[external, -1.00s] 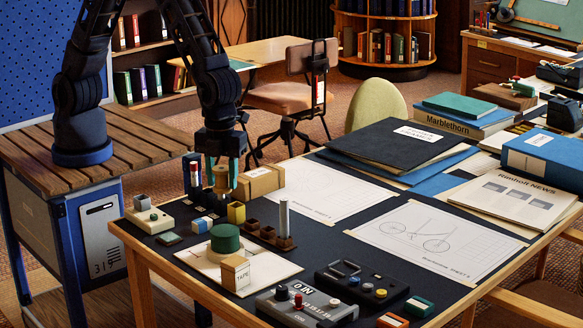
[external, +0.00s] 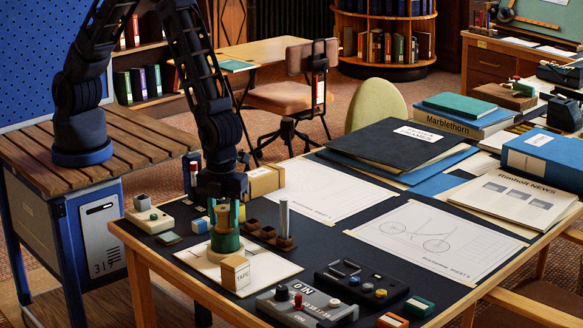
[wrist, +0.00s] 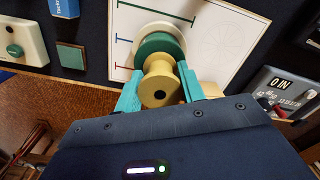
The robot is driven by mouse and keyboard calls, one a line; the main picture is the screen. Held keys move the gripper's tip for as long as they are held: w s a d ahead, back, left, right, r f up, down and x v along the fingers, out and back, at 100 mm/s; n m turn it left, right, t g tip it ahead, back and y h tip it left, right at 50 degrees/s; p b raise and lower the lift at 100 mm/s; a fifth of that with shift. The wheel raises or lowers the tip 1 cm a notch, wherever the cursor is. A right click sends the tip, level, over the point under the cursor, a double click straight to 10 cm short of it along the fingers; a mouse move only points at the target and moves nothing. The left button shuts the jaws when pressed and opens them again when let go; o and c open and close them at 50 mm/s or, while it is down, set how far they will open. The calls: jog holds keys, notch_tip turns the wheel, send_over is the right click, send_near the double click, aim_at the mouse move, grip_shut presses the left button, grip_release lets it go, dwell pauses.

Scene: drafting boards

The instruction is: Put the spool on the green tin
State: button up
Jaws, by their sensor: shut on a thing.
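My gripper (external: 225,222) points down over the white sheet at the table's front left. Its teal fingers (wrist: 160,92) are shut on the tan spool (wrist: 160,82), one on each side. The spool also shows between the fingers in the external view (external: 223,215). I cannot tell whether the spool touches the tin.
A dark block with a grey upright rod (external: 284,225) is to the right. A grey control box (external: 305,306) lies at the front. Paper drawings (external: 420,232) cover the table's right side.

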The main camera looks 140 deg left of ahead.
aim_at(223, 208)
jog(key=shift+f, duration=0.1)
jog(key=o, duration=1.1)
jog(key=s+d+r+n+t, duration=0.15)
jog(key=s+r, duration=0.25)
jog(key=r, duration=0.8)
jog(key=s+d+r+n, duration=0.15)
jog(key=s+r, duration=0.25)
jog(key=r, duration=0.8)
jog(key=s+d+r+n+t, duration=0.1)
jog(key=s+r+n, duration=0.2)
jog(key=s, duration=0.7)
jog(key=s+d+r+n+t, duration=0.1)
jog(key=s+r+n, duration=0.2)
jog(key=s, duration=0.7)
jog(key=s+d+r+n+t, duration=0.1)
jog(key=s+r+n, duration=0.2)
jog(key=s+r, duration=0.4)
jog(key=shift+s+n, duration=0.3)
jog(key=shift+s, duration=1.65)
